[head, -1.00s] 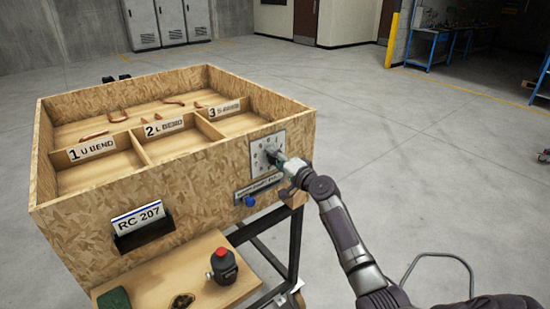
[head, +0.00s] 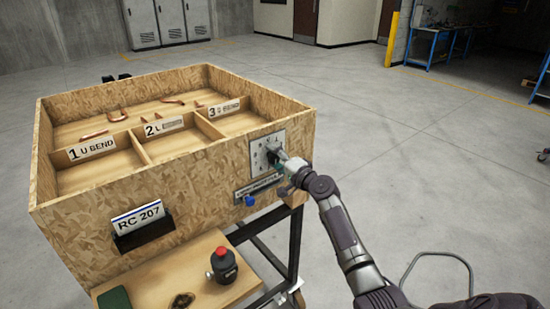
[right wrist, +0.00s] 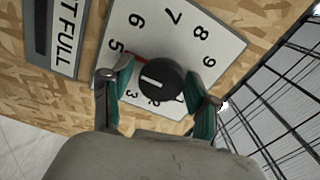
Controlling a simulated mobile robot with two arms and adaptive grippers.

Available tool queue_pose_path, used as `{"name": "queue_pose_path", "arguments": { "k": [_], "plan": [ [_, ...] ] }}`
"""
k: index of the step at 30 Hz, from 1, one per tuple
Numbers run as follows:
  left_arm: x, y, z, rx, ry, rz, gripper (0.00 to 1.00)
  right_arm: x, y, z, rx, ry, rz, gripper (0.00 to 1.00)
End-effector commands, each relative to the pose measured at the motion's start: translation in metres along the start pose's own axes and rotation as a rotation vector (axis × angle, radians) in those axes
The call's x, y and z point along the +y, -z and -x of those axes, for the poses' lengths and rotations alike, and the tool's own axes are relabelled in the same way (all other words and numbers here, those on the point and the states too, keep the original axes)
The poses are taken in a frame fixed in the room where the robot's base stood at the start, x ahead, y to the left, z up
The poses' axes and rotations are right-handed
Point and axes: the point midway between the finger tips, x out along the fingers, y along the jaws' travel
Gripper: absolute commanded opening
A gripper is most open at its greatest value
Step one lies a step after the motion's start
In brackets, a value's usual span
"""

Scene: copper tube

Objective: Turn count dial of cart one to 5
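The count dial is a black knob (right wrist: 162,82) with a white mark, on a white number plate (right wrist: 190,40) on the side of the wooden cart box. In the right wrist view, a short red line runs from the knob toward the 5. The plate also shows in the head view (head: 257,152), with the knob mostly hidden by the gripper. My right gripper (right wrist: 158,88) has its teal-padded fingers on both sides of the knob. A small gap shows at the left finger; contact on the right is unclear. My left gripper is not in view.
The cart box (head: 85,220) has compartments with copper tubes. A blue button (head: 250,201) sits below the plate. A black and red button unit (head: 223,266) stands on the lower shelf.

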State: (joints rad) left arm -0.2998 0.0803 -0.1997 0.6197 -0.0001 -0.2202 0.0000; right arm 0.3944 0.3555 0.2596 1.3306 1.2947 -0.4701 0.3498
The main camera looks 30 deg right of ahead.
Motion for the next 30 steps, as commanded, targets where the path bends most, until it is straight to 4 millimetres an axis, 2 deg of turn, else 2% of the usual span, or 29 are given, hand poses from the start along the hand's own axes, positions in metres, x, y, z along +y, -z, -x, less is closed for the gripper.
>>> {"name": "queue_pose_path", "arguments": {
  "k": [9,13,17,24,30],
  "plan": [
    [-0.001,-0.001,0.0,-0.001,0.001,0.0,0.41,0.0,0.0,0.001,0.0,0.0,0.001,0.68],
    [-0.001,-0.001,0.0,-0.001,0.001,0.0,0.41,0.001,0.0,0.01,0.0,-0.001,0.003,0.68],
    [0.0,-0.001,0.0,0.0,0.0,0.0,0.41,0.001,0.0,0.031,0.0,-0.002,0.004,0.68],
    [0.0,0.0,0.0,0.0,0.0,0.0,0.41,0.002,0.0,0.084,0.0,-0.003,0.003,0.68],
    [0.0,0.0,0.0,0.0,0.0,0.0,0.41,0.001,0.0,0.112,0.0,-0.002,0.001,0.68]
  ]
}}
